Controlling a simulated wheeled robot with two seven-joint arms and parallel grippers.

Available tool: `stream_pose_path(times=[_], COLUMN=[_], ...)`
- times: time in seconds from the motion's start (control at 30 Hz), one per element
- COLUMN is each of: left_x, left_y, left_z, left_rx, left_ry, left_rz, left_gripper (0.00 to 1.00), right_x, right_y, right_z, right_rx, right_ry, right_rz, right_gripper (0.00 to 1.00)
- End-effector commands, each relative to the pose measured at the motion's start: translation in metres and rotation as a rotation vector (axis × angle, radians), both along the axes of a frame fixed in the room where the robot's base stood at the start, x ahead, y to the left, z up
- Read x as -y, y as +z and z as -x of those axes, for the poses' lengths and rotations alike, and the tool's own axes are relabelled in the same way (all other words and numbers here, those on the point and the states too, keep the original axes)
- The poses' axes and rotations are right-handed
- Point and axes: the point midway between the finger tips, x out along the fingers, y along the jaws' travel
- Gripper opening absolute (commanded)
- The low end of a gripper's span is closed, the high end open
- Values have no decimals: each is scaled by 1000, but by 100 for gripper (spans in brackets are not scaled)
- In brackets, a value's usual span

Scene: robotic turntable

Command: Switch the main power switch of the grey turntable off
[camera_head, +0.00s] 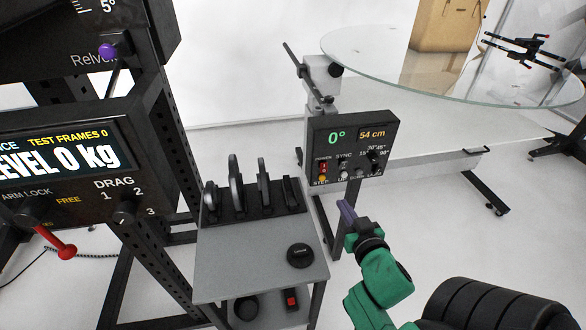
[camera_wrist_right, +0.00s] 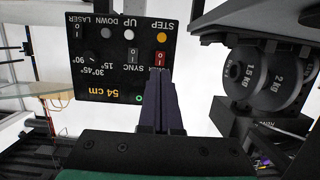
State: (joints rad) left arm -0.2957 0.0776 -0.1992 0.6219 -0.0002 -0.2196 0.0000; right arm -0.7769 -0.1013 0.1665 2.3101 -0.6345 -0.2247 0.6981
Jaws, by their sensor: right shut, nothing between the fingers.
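The black control panel (camera_head: 352,140) of the turntable hangs on a grey post and reads 0° and 54 cm. Its red power switch (camera_head: 322,168) is at the lower left, above an orange STEP button (camera_head: 322,178). My right gripper (camera_head: 346,208) is shut and empty, below the panel, pointing up toward it. In the right wrist view the panel appears upside down. The shut fingers (camera_wrist_right: 160,95) overlap the POWER label, with the red switch (camera_wrist_right: 160,57) just beyond their tips. I cannot tell whether they touch or which way the switch is set. My left gripper is out of view.
A grey cart (camera_head: 245,262) with black weights (camera_head: 236,182) stands left of the panel. A black rack with a display (camera_head: 55,160) fills the left side.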

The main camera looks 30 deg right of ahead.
Motion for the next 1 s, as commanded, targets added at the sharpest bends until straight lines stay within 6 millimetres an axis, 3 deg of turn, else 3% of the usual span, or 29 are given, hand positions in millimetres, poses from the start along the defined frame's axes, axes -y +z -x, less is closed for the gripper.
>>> stream_pose_path(times=[0.3,0.43,1.0], left_x=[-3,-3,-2], left_y=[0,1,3], left_z=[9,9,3], left_rx=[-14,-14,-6], left_ry=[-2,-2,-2], left_rz=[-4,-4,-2], left_gripper=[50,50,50], right_x=[1,3,41], right_y=[4,2,-23], right_z=[-1,-10,-116], right_rx=[7,8,7], right_ry=[-1,1,-1], right_rz=[2,4,4], right_gripper=[0,0,0])
